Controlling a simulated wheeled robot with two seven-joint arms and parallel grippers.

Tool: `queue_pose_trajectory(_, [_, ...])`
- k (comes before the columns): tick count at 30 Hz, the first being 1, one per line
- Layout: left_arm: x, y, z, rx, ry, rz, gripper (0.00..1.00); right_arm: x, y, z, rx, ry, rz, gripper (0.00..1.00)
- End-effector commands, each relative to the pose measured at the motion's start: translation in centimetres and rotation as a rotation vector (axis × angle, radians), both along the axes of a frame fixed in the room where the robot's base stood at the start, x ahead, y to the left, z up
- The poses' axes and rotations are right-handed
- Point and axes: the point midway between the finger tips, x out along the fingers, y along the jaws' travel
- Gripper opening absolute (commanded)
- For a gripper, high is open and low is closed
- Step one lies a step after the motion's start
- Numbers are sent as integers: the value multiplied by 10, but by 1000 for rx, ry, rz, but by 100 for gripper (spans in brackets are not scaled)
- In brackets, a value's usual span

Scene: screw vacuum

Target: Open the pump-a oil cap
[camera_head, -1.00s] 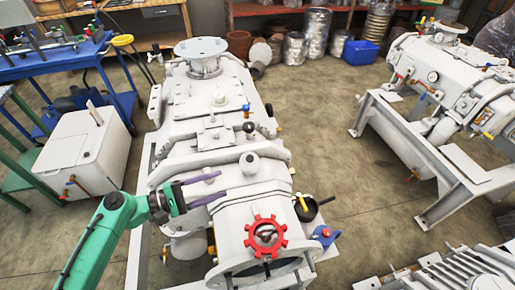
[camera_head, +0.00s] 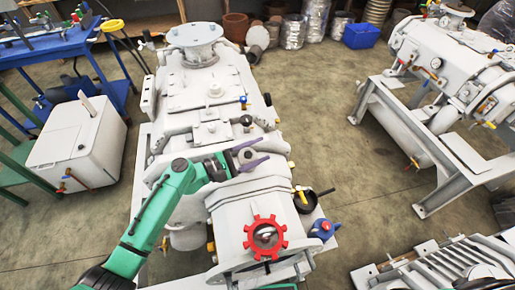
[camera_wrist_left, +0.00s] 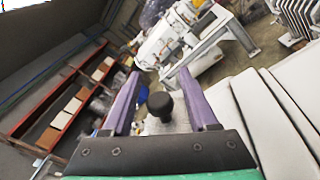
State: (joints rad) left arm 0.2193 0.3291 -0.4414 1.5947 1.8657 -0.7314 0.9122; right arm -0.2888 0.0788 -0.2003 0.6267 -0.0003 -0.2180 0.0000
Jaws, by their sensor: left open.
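Pump-a is the large pale grey vacuum pump (camera_head: 215,95) in the middle of the head view. A small round knob-like cap (camera_head: 246,155), probably the oil cap, stands on its top. My left gripper (camera_head: 250,154) is open, with its purple fingers on either side of this cap. In the left wrist view a dark, round-topped knob (camera_wrist_left: 160,104) shows upright between the two spread fingers. I cannot tell whether either finger touches it. My right gripper is not in view.
A red handwheel (camera_head: 265,237) sits at the pump's near end. A second dark knob (camera_head: 246,120) stands just behind the cap. A yellow-handled valve (camera_head: 301,196) is on the right side. Another pump (camera_head: 455,60) stands at the right, with clear floor (camera_head: 350,150) between.

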Motion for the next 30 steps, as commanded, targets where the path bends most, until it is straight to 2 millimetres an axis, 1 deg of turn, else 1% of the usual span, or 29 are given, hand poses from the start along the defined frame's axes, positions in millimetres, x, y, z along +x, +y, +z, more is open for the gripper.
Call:
queue_pose_trajectory(5, [0, 0, -1, 1, 0, 1, 59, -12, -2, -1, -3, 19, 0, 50])
queue_pose_trajectory(8, [0, 0, -1, 1, 0, 1, 25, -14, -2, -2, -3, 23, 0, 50])
queue_pose_trajectory(9, [0, 0, -1, 1, 0, 1, 10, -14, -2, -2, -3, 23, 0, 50])
queue_pose_trajectory(10, [0, 0, -1, 1, 0, 1, 0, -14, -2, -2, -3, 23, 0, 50])
queue_pose_trajectory(20, [-1, 0, -2, 4, -19, 0, 0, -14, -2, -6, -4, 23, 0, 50])
queue_pose_trajectory(26, [-5, -1, -2, 17, -93, -1, 0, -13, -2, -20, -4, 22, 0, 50])
queue_pose_trajectory(30, [-9, -2, -3, 33, -182, -2, 0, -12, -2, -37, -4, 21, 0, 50])
